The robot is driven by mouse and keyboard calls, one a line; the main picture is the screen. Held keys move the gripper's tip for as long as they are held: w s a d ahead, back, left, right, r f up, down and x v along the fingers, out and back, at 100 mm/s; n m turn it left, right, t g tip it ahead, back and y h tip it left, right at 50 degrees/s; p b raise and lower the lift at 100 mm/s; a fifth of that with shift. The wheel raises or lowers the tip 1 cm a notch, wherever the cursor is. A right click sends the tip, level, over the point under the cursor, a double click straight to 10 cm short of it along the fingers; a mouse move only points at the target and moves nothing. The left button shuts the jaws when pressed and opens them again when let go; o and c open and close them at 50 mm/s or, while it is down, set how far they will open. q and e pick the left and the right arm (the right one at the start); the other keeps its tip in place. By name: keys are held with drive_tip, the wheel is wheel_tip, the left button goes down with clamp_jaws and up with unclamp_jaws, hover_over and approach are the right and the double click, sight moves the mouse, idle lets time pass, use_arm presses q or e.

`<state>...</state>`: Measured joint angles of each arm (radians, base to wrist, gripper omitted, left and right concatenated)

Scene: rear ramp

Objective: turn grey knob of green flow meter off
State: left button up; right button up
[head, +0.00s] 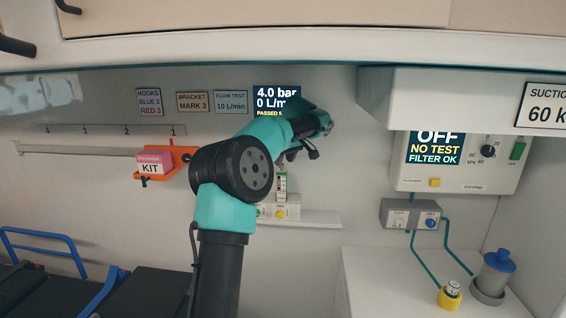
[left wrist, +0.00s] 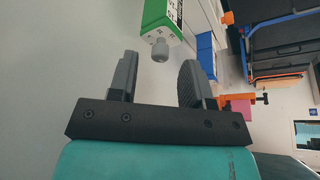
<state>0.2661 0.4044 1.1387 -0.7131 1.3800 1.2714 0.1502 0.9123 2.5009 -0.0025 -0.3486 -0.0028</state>
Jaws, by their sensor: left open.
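The green flow meter (left wrist: 163,16) shows at the top of the left wrist view. Its grey knob (left wrist: 160,50) sticks out from its end towards my left gripper (left wrist: 156,72). The gripper is open. The knob lies ahead of the gap between the fingertips, apart from both fingers. In the head view, part of the green flow meter (head: 281,182) shows on the wall just below my left gripper (head: 288,156). I cannot make out the grey knob there. A wall display (head: 277,101), partly covered by my arm, reads 4.0 bar and 0 L/m. My right gripper is not in view.
An orange bracket with a pink KIT box (head: 152,164) is left of my arm. A wall outlet unit (head: 286,211) and shelf (head: 318,221) lie below the gripper. A suction unit (head: 462,170) is at the right. An overhead cabinet (head: 330,45) overhangs the wall.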

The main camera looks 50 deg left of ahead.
use_arm(q)
drive_tip(key=v, duration=0.5)
drive_tip(key=shift+d+r, duration=0.1)
drive_tip(key=shift+r, duration=0.25)
